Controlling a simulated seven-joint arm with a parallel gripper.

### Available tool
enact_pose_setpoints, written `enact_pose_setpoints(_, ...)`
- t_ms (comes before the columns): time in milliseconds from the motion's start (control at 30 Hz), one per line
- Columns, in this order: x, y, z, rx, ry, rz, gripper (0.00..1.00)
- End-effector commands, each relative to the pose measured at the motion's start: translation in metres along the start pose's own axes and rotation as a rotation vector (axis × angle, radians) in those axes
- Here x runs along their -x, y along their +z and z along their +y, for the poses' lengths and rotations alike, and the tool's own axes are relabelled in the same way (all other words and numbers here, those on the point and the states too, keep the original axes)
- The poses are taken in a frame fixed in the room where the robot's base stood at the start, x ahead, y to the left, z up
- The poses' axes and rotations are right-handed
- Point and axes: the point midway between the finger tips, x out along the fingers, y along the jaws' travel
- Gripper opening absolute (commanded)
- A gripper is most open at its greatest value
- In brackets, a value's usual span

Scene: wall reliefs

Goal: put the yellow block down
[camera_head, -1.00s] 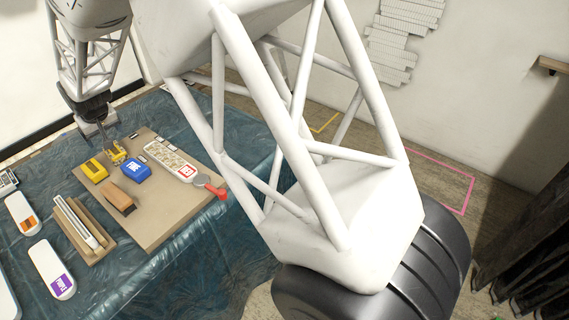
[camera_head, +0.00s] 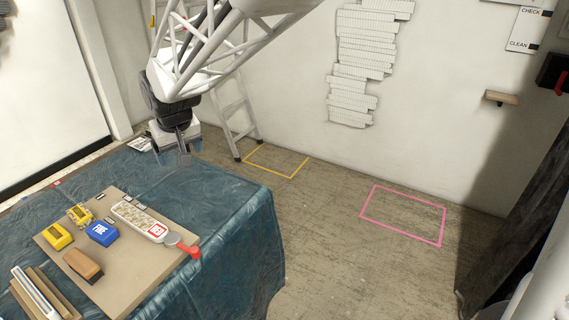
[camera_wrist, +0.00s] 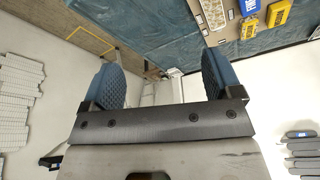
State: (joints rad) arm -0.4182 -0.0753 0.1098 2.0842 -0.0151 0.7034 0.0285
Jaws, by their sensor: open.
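Two yellow blocks lie on the tan board (camera_head: 130,262): a plain-sided one (camera_head: 57,236) near its left edge and a more detailed one (camera_head: 80,213) at its back corner. Which of them the task means I cannot tell. Both also show at the top right of the wrist view, one yellow block (camera_wrist: 278,13) beside the other (camera_wrist: 249,28). My gripper (camera_head: 184,156) is up beyond the back of the table, well clear of both. In the wrist view its two blue finger pads (camera_wrist: 160,76) stand wide apart with nothing between them.
A blue block (camera_head: 102,233), a brown block (camera_head: 83,265), a white labelled strip (camera_head: 139,222) and a red-handled tool (camera_head: 184,244) share the board. The blue cloth (camera_head: 225,220) covers the table. A ladder (camera_head: 235,115) leans behind. Yellow and pink outlines mark clear floor.

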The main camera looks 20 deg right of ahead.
Motion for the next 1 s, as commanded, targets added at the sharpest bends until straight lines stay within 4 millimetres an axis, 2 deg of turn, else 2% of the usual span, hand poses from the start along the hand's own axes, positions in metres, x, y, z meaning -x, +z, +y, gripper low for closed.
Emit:
enact_pose_setpoints(33, 0.009, 0.013, 0.012, -0.018, 0.006, -0.002, 0.85)
enact_pose_setpoints(200, 0.033, 0.055, 0.044, -0.069, 0.023, -0.014, 0.85)
enact_pose_setpoints(500, 0.068, 0.136, 0.088, -0.16, 0.051, -0.035, 0.85)
enact_pose_setpoints(733, 0.09, 0.2, 0.112, -0.231, 0.072, -0.049, 0.85)
enact_pose_setpoints(1000, 0.106, 0.278, 0.126, -0.314, 0.094, -0.066, 0.85)
